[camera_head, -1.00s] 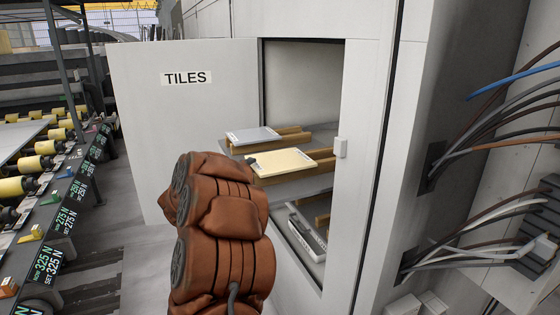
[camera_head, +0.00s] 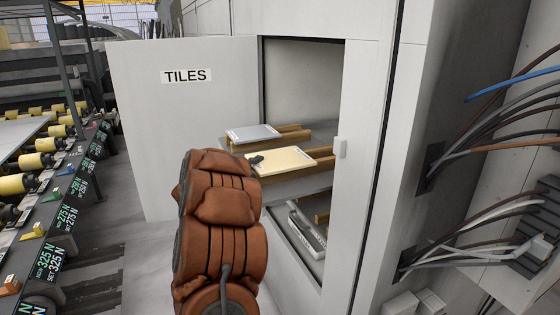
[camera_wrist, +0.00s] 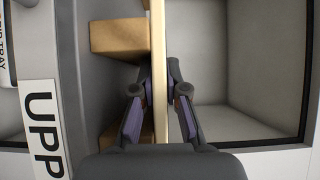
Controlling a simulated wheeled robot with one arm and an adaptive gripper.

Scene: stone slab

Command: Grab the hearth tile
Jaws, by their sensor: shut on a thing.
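A cream tile (camera_head: 287,160) lies flat on wooden blocks on the upper shelf of the open cabinet. No readable label on it tells me whether it is the hearth tile. A pale grey tile (camera_head: 253,134) lies behind it on its own blocks. My gripper (camera_head: 256,160) is at the cream tile's left end in the head view, mostly hidden by my arm. In the wrist view my gripper (camera_wrist: 161,90) has one finger on each face of the cream tile (camera_wrist: 159,40), seen edge-on, and is shut on it.
The cabinet door (camera_head: 185,120) marked TILES stands open at the left. The cabinet's right frame (camera_head: 360,150) is close to the tiles. A grey tray-like item (camera_head: 306,231) sits in the lower compartment. Cables (camera_head: 500,110) hang at the right; a roller line (camera_head: 60,200) runs along the left.

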